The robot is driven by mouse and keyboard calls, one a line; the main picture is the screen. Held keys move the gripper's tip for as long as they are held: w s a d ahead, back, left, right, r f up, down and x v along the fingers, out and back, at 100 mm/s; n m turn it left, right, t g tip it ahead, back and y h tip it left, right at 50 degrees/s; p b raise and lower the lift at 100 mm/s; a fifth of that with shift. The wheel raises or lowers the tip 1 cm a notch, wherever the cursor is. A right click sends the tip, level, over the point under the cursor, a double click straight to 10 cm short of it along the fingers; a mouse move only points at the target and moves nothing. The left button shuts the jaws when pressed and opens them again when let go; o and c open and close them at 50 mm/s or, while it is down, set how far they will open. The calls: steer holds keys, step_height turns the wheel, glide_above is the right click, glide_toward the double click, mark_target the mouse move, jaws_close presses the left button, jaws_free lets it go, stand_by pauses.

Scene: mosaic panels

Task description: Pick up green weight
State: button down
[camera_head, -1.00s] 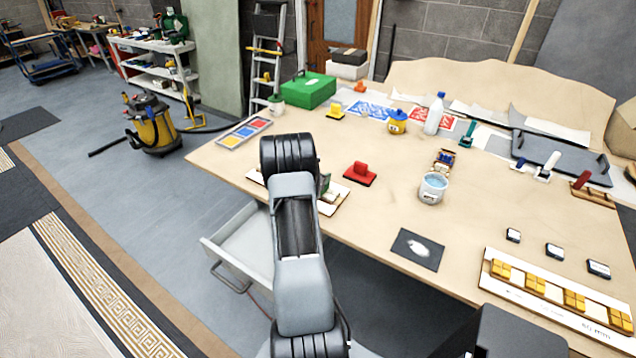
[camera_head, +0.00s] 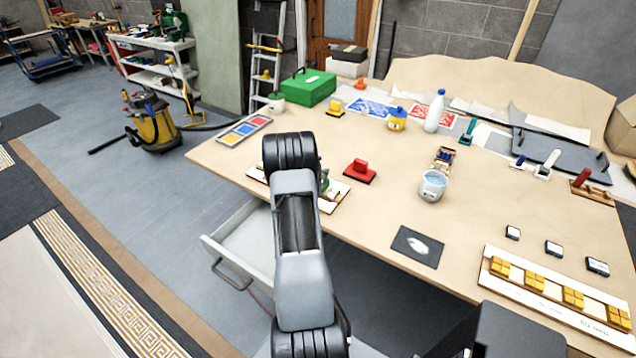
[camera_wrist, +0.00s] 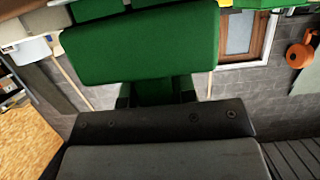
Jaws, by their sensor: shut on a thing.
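The green weight (camera_wrist: 145,45) fills the upper middle of the wrist view, a broad block with a narrower neck below it. My gripper (camera_wrist: 158,95) is shut on that neck, and its dark jaws cross the lower part of the view. In the head view my arm hides the gripper and most of what it holds. Only a small green patch (camera_head: 325,183) shows at the arm's right side, above a white panel at the table's left front edge. I cannot tell there how high the weight is.
A red weight (camera_head: 361,170) stands just right of my arm on the table (camera_head: 480,215). An open drawer (camera_head: 243,245) juts out at front left.

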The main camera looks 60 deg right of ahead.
steer(key=shift+r, duration=0.15)
steer(key=shift+r+b, duration=0.3)
steer(key=shift+r, duration=0.15)
steer(key=r, duration=0.2)
steer(key=shift+w+a+r+b, duration=0.15)
steer(key=shift+a+r+b, duration=0.05)
steer(key=shift+r+b, duration=0.2)
steer(key=w+a+r+b, duration=0.1)
steer(key=w+a+r, duration=0.2)
steer(key=a+r, duration=0.6)
steer(key=a, duration=0.4)
